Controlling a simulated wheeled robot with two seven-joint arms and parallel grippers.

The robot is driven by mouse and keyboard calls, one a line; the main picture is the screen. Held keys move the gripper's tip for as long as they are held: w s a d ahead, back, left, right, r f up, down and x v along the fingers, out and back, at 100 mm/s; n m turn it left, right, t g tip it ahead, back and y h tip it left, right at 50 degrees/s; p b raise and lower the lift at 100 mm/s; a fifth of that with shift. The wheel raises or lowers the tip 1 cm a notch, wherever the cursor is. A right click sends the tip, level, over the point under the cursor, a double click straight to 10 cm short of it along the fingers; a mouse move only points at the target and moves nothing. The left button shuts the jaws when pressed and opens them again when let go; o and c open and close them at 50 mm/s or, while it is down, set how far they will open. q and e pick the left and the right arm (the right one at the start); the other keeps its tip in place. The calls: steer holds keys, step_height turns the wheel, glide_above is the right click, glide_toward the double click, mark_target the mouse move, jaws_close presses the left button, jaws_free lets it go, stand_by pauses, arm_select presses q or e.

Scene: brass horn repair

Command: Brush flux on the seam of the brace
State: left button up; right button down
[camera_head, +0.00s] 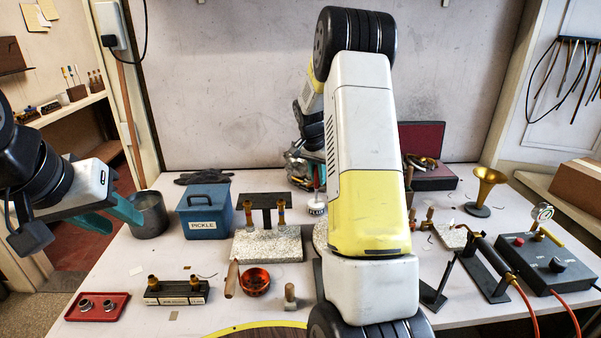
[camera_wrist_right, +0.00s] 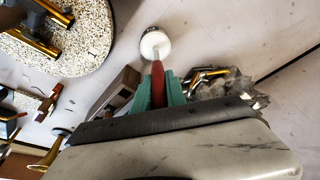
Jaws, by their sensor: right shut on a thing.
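My right gripper (camera_wrist_right: 159,92) is shut on the red handle of a brush (camera_wrist_right: 157,72), with its teal fingers on both sides. The brush points at the white flux jar (camera_wrist_right: 155,44); its tip is over or in the jar, I cannot tell which. In the head view the jar, labelled FLUX (camera_head: 316,208), stands beyond the granular block. Brass tube parts (camera_wrist_right: 50,22) lie on a round speckled board (camera_wrist_right: 84,52) in the wrist view; I cannot make out the brace or its seam. My left gripper (camera_head: 108,216) is open and empty near the metal pot.
A blue PICKLE box (camera_head: 203,214), a metal pot (camera_head: 149,213) and a speckled block (camera_head: 267,245) with a dark stand stand at left. A red tray (camera_head: 97,306) and a copper bowl (camera_head: 255,281) are in front. A torch, brass bell (camera_head: 484,190) and gauge box (camera_head: 545,262) are at right.

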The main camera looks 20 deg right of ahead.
steer(key=shift+f, duration=0.1)
stand_by(0.3)
steer(key=shift+r, duration=3.6)
